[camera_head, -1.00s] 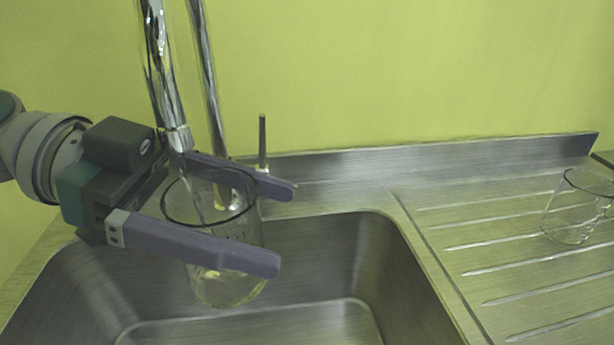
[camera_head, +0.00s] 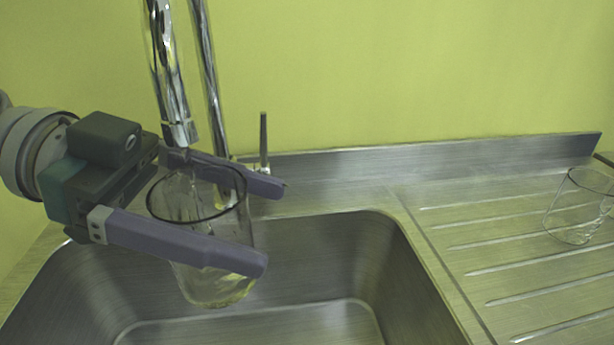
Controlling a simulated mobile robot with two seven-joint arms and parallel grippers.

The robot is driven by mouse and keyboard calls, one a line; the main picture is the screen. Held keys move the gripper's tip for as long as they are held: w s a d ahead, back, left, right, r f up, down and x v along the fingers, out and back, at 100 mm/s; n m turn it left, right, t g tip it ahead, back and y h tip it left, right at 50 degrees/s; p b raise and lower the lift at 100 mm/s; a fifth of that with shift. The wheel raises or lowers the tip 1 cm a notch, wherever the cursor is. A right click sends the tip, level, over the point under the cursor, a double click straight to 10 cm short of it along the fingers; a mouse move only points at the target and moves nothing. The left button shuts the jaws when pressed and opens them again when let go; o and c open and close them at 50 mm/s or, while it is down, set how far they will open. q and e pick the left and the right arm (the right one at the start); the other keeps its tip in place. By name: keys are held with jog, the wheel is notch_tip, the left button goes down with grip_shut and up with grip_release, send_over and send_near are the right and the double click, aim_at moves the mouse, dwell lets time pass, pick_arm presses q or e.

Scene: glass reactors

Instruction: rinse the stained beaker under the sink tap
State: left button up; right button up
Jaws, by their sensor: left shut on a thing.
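The clear glass beaker (camera_head: 215,283) is held over the sink basin, its open mouth up and leaning slightly. A yellowish tint shows near its bottom; I cannot tell whether it is stain, liquid or the wall's colour. My left gripper (camera_head: 264,226) comes in from the left and is shut on the beaker, one purple finger on the near side and one on the far side. The chrome tap (camera_head: 171,85) ends just above the beaker's mouth. Faint streaks below the spout look like running water entering the beaker. My right gripper is not in view.
The steel sink basin (camera_head: 335,260) is below the beaker. A thin upright tap lever (camera_head: 263,140) stands behind the far finger. A second glass beaker (camera_head: 578,215) stands on the ribbed drainboard (camera_head: 480,235) at the right. A low steel backsplash (camera_head: 450,158) runs along the green wall.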

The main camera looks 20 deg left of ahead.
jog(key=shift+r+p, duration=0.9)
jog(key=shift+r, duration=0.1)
pick_arm(q)
jog(key=s+d, duration=0.2)
jog(key=s, duration=0.5)
jog(key=shift+s+d+p, duration=0.15)
jog(key=shift+d+p, duration=0.05)
jog(key=shift+p, duration=0.1)
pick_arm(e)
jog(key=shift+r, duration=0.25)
pick_arm(q)
jog(key=shift+r, duration=0.1)
jog(key=s+d+r+p, duration=0.1)
jog(key=s+r+p, duration=0.3)
jog(key=shift+s+d, duration=0.25)
jog(key=shift+s, duration=0.15)
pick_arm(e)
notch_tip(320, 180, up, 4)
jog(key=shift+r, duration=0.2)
